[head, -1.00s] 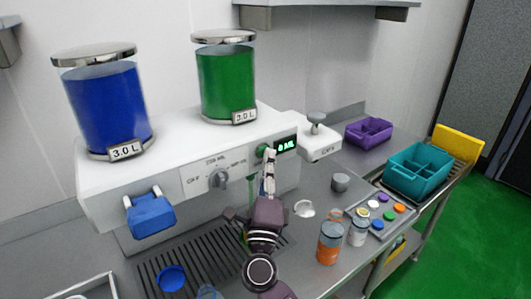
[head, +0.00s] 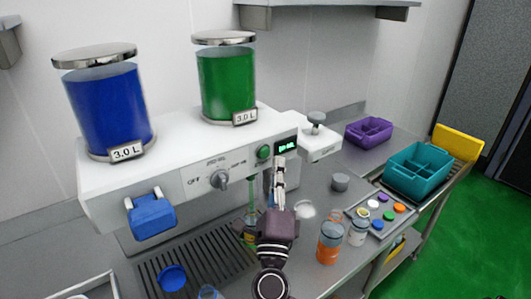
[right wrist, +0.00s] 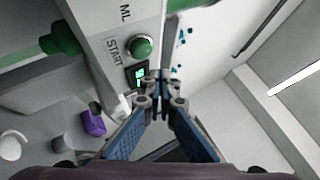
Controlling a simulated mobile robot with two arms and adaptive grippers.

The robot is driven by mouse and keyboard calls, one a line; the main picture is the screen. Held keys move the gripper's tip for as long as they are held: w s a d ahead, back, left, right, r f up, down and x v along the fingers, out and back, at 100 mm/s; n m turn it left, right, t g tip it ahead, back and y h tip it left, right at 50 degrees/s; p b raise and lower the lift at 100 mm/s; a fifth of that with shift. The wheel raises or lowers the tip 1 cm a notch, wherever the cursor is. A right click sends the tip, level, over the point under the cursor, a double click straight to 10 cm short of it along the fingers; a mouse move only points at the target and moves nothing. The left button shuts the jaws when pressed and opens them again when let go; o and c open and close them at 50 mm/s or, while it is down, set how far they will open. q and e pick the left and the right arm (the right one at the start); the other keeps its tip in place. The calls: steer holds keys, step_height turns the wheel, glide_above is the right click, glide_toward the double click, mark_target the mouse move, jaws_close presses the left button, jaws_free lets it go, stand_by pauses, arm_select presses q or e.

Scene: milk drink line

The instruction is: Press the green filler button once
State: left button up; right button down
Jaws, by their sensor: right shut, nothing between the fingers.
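The green button (head: 263,152) sits on the white filler front, left of a small lit display (head: 286,146). In the right wrist view the domed green button (right wrist: 142,47) is beside the word START, with the display (right wrist: 140,76) near it. My right gripper (head: 279,160) is shut and empty, its tips below and right of the button in the head view, apart from it. In the wrist view its closed tips (right wrist: 158,80) also show clear of the button. The display digits are too small to read surely. My left gripper is not in view.
A selector knob (head: 219,180) is left of the button. Blue (head: 106,105) and green (head: 226,82) tanks stand on top. A jar (head: 250,232) stands under the green nozzle, partly hidden by my arm. An orange bottle (head: 329,243) and a teal crate (head: 418,170) are right.

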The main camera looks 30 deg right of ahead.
steer(key=s, duration=0.3)
steer(key=shift+d, duration=0.1)
stand_by(0.8)
